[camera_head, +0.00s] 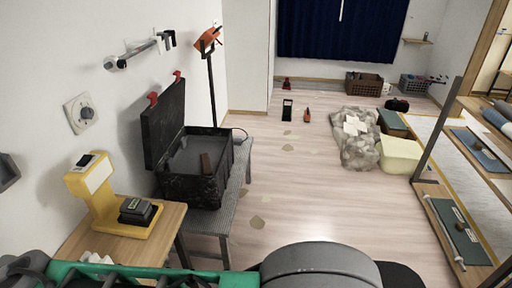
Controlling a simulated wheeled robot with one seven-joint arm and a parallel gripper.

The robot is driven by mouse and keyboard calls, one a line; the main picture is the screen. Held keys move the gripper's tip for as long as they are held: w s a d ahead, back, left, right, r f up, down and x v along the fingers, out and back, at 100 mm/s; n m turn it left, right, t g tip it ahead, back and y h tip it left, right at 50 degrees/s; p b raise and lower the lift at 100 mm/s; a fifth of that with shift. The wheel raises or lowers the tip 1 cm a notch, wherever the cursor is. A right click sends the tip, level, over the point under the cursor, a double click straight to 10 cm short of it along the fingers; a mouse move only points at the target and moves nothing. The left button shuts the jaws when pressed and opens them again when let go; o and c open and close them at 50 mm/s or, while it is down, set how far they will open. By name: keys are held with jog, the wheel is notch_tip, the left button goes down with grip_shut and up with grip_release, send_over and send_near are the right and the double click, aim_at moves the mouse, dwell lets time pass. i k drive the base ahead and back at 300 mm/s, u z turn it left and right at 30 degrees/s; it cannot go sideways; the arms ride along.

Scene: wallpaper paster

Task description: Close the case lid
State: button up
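A black case (196,190) stands on a grey metal bench (238,178) at the left, by the wall. Its lid (163,122) is up, tilted back toward the wall, with two red latches (153,98) on its upper edge. The inside of the case looks grey, and a small brown block (206,164) shows in it. My gripper cannot be made out in this view. Green and dark grey parts along the bottom edge seem to be mine.
A wooden table (167,222) with a yellow device (103,196) stands in front of the case. A red-topped stand (209,80) is behind it. The floor (300,195) right of the bench is mostly clear. A wrapped bundle (355,140) and shelving (450,190) are at the right.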

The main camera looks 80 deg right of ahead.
aim_at(161, 124)
jog(key=z, duration=3.7)
jog(key=i, duration=1.85)
jog(key=u, duration=3.35)
jog(key=i, duration=0.5)
jog(key=u, duration=0.1)
